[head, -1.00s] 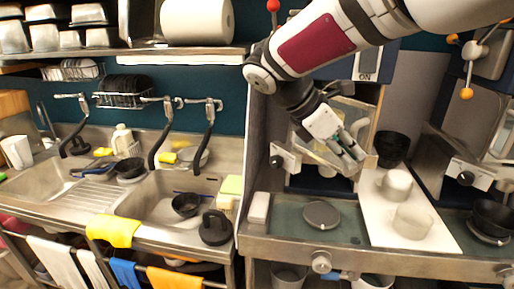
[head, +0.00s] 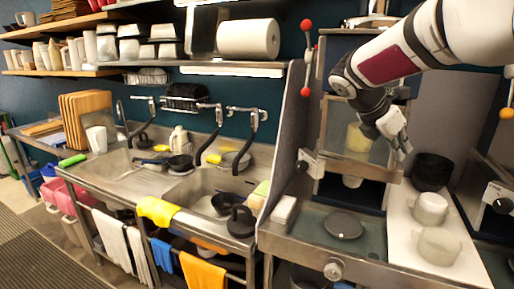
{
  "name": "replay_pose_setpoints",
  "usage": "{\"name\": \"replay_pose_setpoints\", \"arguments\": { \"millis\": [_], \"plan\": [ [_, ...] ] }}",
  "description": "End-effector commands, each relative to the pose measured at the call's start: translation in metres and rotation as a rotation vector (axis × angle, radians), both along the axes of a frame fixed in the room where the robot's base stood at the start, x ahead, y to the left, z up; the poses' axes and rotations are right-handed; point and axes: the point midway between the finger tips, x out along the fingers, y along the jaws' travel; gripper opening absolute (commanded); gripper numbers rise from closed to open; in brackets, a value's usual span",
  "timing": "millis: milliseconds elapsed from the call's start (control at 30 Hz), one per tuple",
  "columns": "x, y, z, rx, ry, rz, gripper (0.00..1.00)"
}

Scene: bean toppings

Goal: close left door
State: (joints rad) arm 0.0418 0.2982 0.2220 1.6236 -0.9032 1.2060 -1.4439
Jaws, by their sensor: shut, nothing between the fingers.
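The left machine has a clear door panel (head: 352,130) in a metal frame, with a metal bar (head: 352,166) along its lower edge. A yellowish shape shows through the panel. Below the bar is a dark opening; I cannot tell whether the door is fully closed. My gripper (head: 403,150) hangs from the upper right, fingers pointing down, shut and empty. It is in front of the right side of the panel; whether it touches the frame I cannot tell.
A white board (head: 408,204) holds a black bowl (head: 431,171) and pale cups (head: 430,208) below my gripper. A dark round lid (head: 342,224) lies on the counter. A second machine (head: 497,195) stands at right. A sink (head: 190,193) is at left.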

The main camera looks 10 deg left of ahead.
Motion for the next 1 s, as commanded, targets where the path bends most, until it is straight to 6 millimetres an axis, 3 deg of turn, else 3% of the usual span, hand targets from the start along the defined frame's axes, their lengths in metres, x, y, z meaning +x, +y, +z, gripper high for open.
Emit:
{"name": "replay_pose_setpoints", "arguments": {
  "millis": [400, 1000],
  "plan": [
    [0.028, -0.028, 0.0, 0.0, 0.0, 0.0, 0.0],
    [0.03, -0.03, 0.0, 0.0, 0.0, 0.0, 0.0]
  ]
}}
